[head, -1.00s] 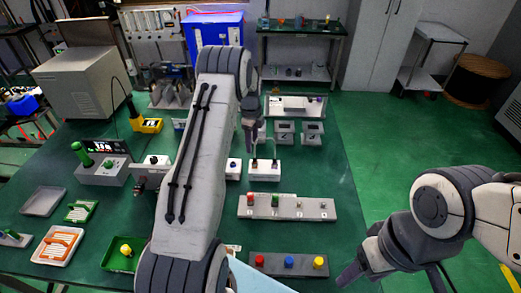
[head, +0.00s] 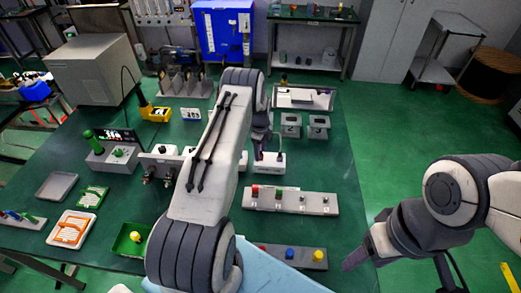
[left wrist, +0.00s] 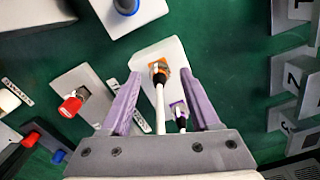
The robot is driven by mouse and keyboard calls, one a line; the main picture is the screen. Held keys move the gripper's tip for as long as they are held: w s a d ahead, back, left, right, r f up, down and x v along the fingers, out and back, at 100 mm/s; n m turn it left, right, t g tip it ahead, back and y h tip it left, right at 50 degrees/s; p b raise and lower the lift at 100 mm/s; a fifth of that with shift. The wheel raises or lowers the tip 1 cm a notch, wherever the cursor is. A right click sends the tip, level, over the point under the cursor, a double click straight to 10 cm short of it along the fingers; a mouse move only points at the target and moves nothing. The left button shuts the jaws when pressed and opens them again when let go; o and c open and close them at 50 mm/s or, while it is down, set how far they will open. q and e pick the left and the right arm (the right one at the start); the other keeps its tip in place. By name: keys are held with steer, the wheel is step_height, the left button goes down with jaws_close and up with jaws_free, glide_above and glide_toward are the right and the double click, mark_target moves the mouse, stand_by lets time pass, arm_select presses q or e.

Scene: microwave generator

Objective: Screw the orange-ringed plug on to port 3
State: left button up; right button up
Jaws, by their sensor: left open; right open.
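The orange-ringed plug (left wrist: 158,70) stands in a white block (left wrist: 152,52) in the left wrist view, with a white cable running toward my gripper. A purple-ringed plug (left wrist: 180,110) sits in the same block. My left gripper (left wrist: 161,74) is open, its purple fingers on either side of the orange-ringed plug; I cannot tell whether they touch it. In the head view my left gripper (head: 262,150) is over the white block (head: 268,166), partly hiding it. Port 3 (head: 318,127) is a grey numbered block behind and right of it. My right gripper (head: 352,262) is open and empty beyond the table's right edge.
The port 2 block (head: 290,125) stands close beside port 3. A grey strip with several sockets (head: 290,201) and a panel of coloured buttons (head: 290,256) lie nearer. A red-capped plug (left wrist: 70,105) stands left in the wrist view. Bare green table lies right of the ports.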

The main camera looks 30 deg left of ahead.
arm_select(q)
jaws_close()
steer(key=shift+f, duration=0.1)
